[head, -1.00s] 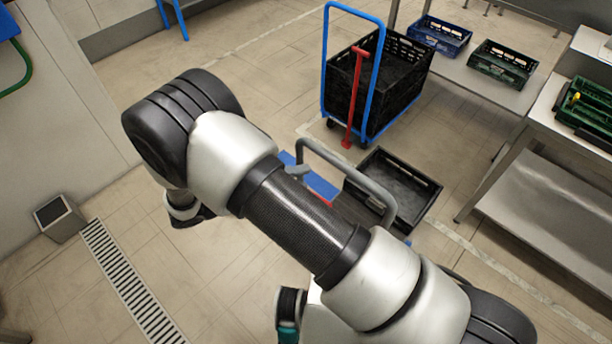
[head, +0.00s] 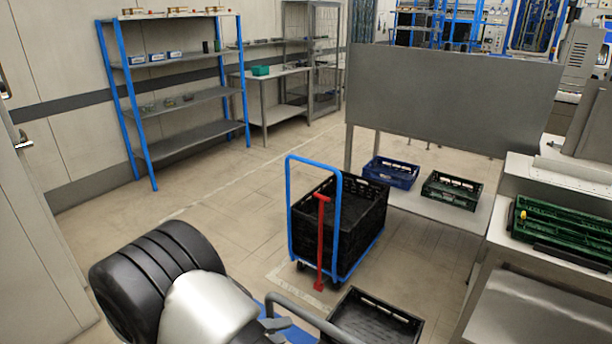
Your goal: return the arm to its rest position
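My arm shows at the lower left of the head view, as a thick black joint and a silver link. It is folded low, in front of the blue-handled trolley. My gripper is not in view, so I cannot see whether it holds anything.
A trolley with a blue handle (head: 288,205) carries black crates (head: 365,222). A black crate (head: 412,325) sits at the bottom edge. A blue crate (head: 391,172) and a green crate (head: 451,190) are on a low shelf. A blue-post shelf (head: 185,142) stands back left; open floor (head: 225,205) lies between.

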